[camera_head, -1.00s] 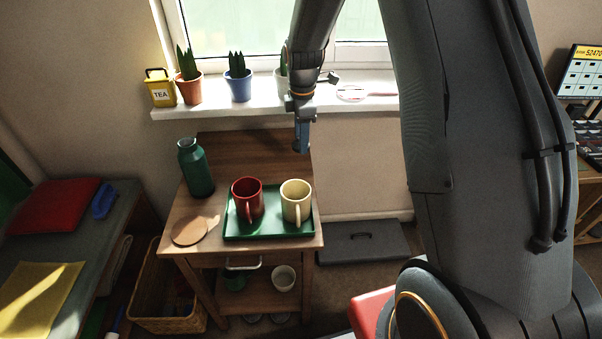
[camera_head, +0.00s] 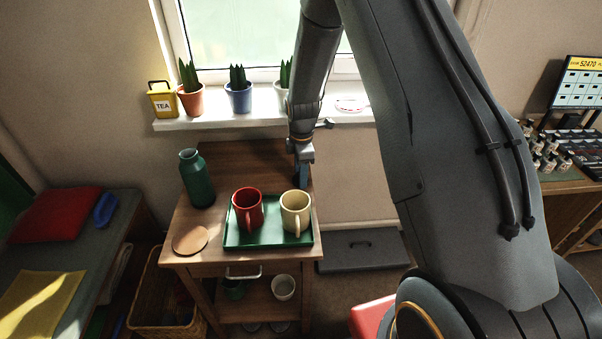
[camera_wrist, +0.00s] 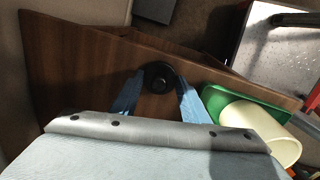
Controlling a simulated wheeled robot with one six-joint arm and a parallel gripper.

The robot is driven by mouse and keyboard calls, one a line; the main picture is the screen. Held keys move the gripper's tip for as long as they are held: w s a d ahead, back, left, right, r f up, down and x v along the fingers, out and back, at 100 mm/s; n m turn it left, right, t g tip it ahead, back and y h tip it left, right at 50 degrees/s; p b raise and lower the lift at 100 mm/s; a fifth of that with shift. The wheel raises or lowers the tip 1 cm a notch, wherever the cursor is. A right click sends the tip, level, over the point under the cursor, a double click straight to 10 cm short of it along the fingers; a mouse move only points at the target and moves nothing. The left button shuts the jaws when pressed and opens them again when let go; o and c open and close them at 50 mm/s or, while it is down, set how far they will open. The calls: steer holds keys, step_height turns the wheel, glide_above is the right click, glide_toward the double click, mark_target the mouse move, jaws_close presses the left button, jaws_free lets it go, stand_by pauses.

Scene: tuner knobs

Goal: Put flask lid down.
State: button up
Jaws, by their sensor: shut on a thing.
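The flask lid (camera_wrist: 158,77) is a dark round piece between the two blue fingertips of my gripper (camera_wrist: 158,90) in the wrist view. The wooden table top is below it, and I cannot tell whether the lid touches the wood. In the head view my gripper (camera_head: 301,176) is low over the back right of the small wooden table (camera_head: 240,155), behind the cream mug; the lid cannot be made out there. The green flask (camera_head: 197,180) stands upright at the table's left side, apart from my gripper.
A green tray (camera_head: 268,240) holds a red mug (camera_head: 247,210) and a cream mug (camera_head: 295,212), close in front of my gripper. A round coaster (camera_head: 190,240) lies at front left. Potted plants and a yellow tea tin (camera_head: 163,100) stand on the windowsill. The table's back middle is clear.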

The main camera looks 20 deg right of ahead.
steer(key=shift+f, duration=0.15)
steer(key=o, duration=1)
step_height(320, 180, up, 11)
steer(key=b, duration=0.2)
steer(key=shift+s+r+m+g, duration=0.1)
steer(key=shift+s+r+m, duration=0.95)
steer(key=shift+s+m, duration=2.85)
steer(key=shift+s+r+m+g, duration=0.1)
steer(key=shift+s+r+m, duration=1.4)
steer(key=shift+s, duration=4.2)
steer(key=shift+s+r+m+g, duration=0.1)
steer(key=shift+s+r+m, duration=0.5)
steer(key=shift+s+m, duration=3.5)
steer(key=shift+s+n, duration=0.7)
